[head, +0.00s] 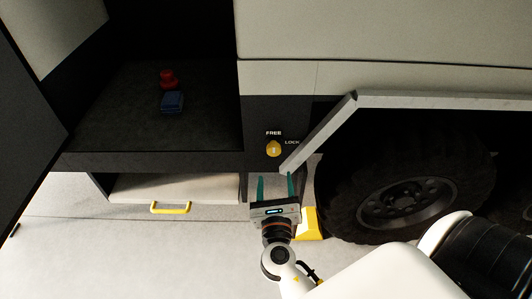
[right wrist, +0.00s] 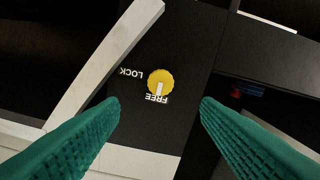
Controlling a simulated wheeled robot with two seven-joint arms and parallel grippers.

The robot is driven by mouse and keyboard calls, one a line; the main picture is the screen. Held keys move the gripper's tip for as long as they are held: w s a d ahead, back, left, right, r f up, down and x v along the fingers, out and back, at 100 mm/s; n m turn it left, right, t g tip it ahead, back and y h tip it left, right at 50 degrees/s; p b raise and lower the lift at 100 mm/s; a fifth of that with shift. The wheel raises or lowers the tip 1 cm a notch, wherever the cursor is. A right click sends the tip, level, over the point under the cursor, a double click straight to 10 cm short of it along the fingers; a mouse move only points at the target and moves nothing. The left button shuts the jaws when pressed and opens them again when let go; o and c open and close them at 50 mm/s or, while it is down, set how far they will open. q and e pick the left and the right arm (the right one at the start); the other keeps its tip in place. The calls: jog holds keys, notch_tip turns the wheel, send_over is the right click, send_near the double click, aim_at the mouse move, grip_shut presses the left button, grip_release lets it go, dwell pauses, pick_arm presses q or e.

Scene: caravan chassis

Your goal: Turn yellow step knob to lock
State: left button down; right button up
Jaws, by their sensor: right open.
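The yellow step knob (head: 273,149) sits on the dark side panel, with FREE printed above it and LOCK to its upper right. In the right wrist view the knob (right wrist: 161,79) appears upside down, and its white mark points to FREE. My right gripper (head: 275,181) is open and empty, just below the knob in the head view. Its two green fingers (right wrist: 160,103) stand apart on either side of the knob in the right wrist view, not touching it. The light step (head: 206,186) with a yellow handle (head: 170,208) is at the lower left. My left gripper is out of view.
A grey slanted fender edge (head: 322,130) runs close to the right of the knob, with a large tyre (head: 400,190) behind it. A yellow wheel chock (head: 309,224) is on the floor. A red item (head: 168,79) and a blue item (head: 172,102) lie in the doorway.

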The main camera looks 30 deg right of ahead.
aim_at(274, 152)
jog(key=p+x, duration=0.1)
jog(key=x, duration=1)
jog(key=shift+a+f, duration=0.1)
jog(key=shift+a, duration=0.05)
jog(key=shift+c, duration=0.6)
jog(key=c, duration=0.9)
